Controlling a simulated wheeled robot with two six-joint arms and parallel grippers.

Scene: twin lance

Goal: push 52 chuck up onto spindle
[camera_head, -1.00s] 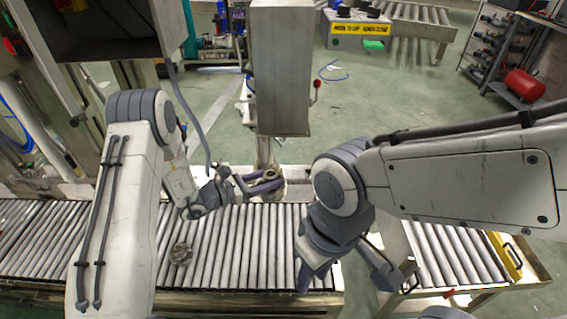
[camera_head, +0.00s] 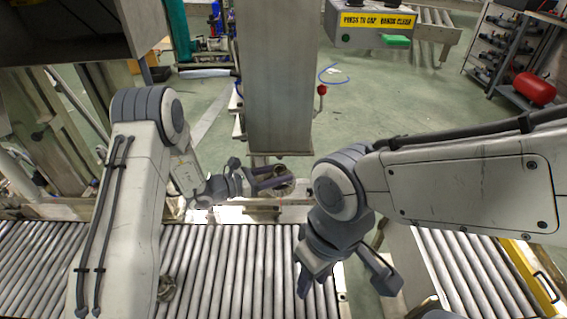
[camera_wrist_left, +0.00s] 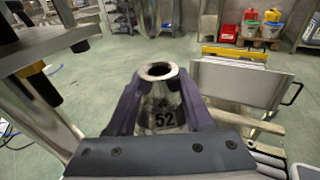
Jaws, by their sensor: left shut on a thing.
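The chuck marked 52 (camera_wrist_left: 163,112) is a grey metal piece with an open ring-shaped top, upright in the left wrist view. My left gripper (camera_wrist_left: 160,100) is shut on it, with a dark finger on either side. In the head view the left gripper (camera_head: 277,181) holds the chuck (camera_head: 284,188) just below the lower end of a grey column (camera_head: 280,90). The spindle cannot be clearly made out at the column's underside. There appears to be a gap between chuck and column. My right gripper (camera_head: 346,282) is open and empty over the conveyor's right end.
A roller conveyor (camera_head: 235,260) runs along the front. A round metal part (camera_head: 166,288) lies on it, partly behind my left arm. A red-knobbed lever (camera_head: 321,90) sticks out from the column. A second roller section (camera_head: 450,265) stands at right.

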